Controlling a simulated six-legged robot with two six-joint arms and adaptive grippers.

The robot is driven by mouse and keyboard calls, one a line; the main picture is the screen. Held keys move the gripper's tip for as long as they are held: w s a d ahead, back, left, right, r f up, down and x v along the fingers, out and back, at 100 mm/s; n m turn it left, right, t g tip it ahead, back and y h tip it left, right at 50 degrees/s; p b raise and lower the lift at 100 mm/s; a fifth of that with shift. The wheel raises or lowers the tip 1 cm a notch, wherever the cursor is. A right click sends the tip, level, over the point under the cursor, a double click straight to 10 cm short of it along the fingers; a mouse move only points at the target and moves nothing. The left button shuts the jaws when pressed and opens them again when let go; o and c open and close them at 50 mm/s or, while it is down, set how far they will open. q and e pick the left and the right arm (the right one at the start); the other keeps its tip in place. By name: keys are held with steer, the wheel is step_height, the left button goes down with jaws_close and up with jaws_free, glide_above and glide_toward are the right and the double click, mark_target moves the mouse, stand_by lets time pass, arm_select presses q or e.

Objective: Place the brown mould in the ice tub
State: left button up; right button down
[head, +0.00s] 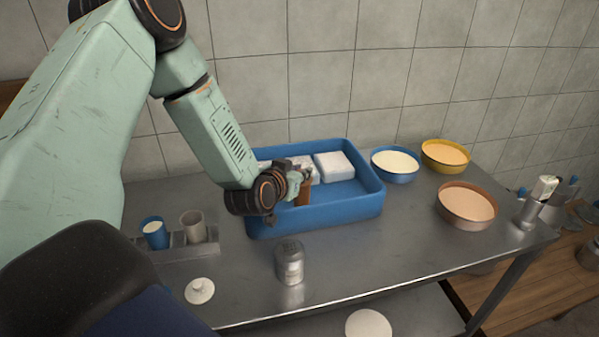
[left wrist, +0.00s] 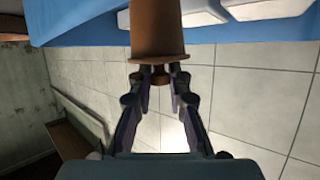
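The ice tub (head: 262,222) is a blue open box on the steel table, with white ice blocks (head: 334,166) in its back part. The brown mould (head: 304,194) shows below my left gripper (head: 296,180), over or inside the tub; I cannot tell whether it touches the floor. In the left wrist view the brown mould (left wrist: 157,32) is a tapered cup with a small knob, and the fingers of my left gripper (left wrist: 159,76) close around the knob end. The gripper partly hides the mould in the head view. My right gripper is not in view.
A blue bowl (head: 395,163), a yellow bowl (head: 445,155) and a brown bowl (head: 467,203) stand right of the tub. A metal can (head: 289,262) and white lid (head: 200,290) are in front. A holder with a blue cup (head: 154,232) and grey cup (head: 193,226) stands left.

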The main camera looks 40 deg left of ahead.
arm_select(q)
steer(key=o, duration=0.3)
steer(key=shift+w, duration=0.1)
steer(key=shift+o, duration=0.6)
steer(key=shift+d, duration=0.15)
steer(key=shift+r, duration=0.15)
steer(key=shift+s+r, duration=0.1)
steer(key=shift+s, duration=0.2)
steer(key=p+v, duration=0.3)
steer(key=v, duration=0.6)
steer(key=shift+s+r+p, duration=0.2)
steer(key=shift+s+p, duration=0.05)
steer(key=shift+p, duration=0.15)
steer(key=shift+p+v, duration=0.45)
steer(key=shift+v, duration=0.55)
